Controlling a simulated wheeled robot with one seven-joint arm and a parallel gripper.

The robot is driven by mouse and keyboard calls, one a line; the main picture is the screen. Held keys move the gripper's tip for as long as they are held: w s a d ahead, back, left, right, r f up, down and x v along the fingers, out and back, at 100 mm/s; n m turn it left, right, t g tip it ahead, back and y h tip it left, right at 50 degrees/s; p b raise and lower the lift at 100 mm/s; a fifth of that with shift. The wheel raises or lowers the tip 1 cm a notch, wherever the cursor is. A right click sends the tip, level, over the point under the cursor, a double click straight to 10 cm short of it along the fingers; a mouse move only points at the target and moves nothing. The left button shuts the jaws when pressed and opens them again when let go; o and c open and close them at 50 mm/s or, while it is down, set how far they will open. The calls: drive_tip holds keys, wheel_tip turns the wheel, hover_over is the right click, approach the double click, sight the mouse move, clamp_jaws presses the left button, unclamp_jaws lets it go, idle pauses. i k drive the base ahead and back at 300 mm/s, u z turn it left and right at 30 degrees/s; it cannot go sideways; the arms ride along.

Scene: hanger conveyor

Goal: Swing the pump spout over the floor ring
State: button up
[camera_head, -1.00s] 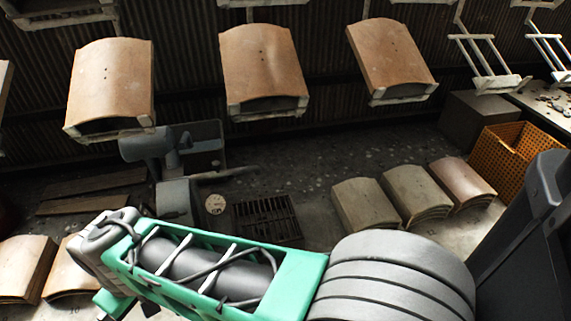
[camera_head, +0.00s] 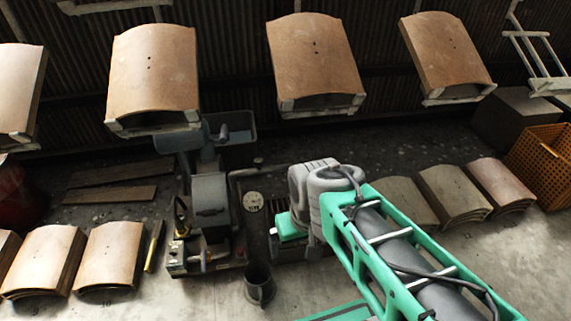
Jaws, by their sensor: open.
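A dark grey pump-like machine (camera_head: 210,200) stands on the floor left of centre, with a round dial (camera_head: 252,201) at its right side. A thin dark pipe (camera_head: 248,173) runs from it to the right near the dial; I cannot tell for sure that this is the spout. A dark, open-topped cylinder (camera_head: 259,287) stands in front of the machine. I cannot make out a floor ring. My green and grey arm reaches in from the lower right and hides the floor right of the pump. My gripper does not show.
Curved tan panels (camera_head: 315,60) hang from the conveyor along the back. Panel stacks lie on the floor at left (camera_head: 108,258) and right (camera_head: 452,190). An orange crate (camera_head: 543,162) stands at far right.

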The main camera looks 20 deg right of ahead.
sight(258, 162)
drive_tip(key=u, duration=2.75)
drive_tip(key=i, duration=1.05)
drive_tip(key=z, duration=2.4)
